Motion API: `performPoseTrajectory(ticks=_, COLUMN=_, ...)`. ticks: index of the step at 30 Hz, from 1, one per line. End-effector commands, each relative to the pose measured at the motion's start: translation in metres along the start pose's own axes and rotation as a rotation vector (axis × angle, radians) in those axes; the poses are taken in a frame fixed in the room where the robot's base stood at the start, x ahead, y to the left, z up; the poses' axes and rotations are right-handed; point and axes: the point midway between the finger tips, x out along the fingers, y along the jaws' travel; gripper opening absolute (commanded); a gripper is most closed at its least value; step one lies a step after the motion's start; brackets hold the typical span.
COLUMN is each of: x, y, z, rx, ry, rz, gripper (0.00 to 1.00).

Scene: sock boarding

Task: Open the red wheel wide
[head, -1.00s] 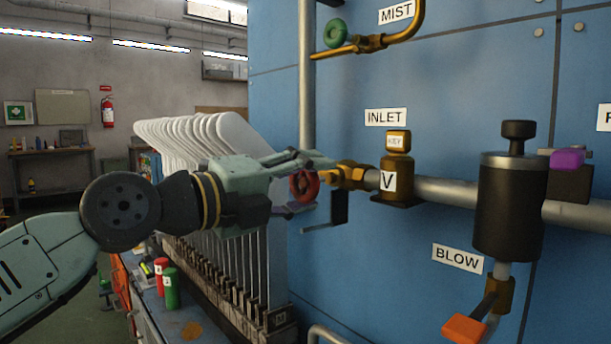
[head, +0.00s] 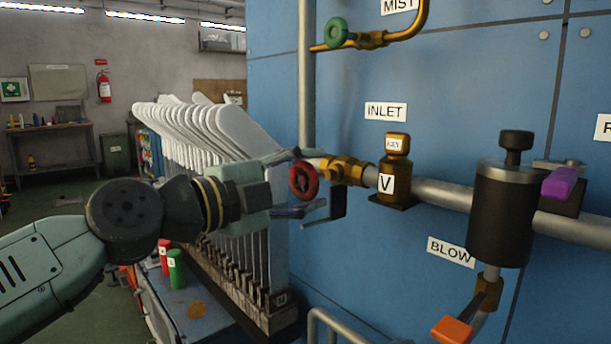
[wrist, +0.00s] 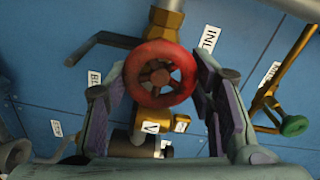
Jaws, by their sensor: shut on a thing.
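The red wheel (head: 303,182) is a round spoked handwheel on the brass valve (head: 345,170) at the end of the INLET pipe. It also shows face-on in the wrist view (wrist: 160,75). My gripper (head: 308,180) comes at it from the left, with one finger above and one below it. In the wrist view my gripper (wrist: 160,88) has a finger at each side of the rim and is shut on the wheel. The exact contact at the pads is hard to see.
A dark lever (head: 338,202) hangs just below and behind the wheel. A vertical grey pipe (head: 305,80) and a green wheel (head: 336,32) are above. A row of white sock boards (head: 215,125) stands close behind my gripper. The blue panel (head: 385,255) is bare below the valve.

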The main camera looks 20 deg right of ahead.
Motion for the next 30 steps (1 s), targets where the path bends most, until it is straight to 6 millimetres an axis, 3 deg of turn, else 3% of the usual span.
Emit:
performPoseTrajectory(ticks=11, x=-0.0001, y=0.0004, z=0.0, rx=-0.011, ry=0.001, rz=0.0, gripper=0.22)
performPoseTrajectory(ticks=12, x=-0.0001, y=0.0004, z=0.0, rx=-0.011, ry=0.001, rz=0.0, gripper=0.5)
performPoseTrajectory(ticks=21, x=-0.0001, y=0.0001, z=0.0, rx=-0.008, ry=0.0, rz=0.0, gripper=0.7)
performPoseTrajectory(ticks=30, x=-0.0006, y=0.0, z=0.0001, rx=-0.007, ry=0.0, rz=0.0, gripper=0.7)
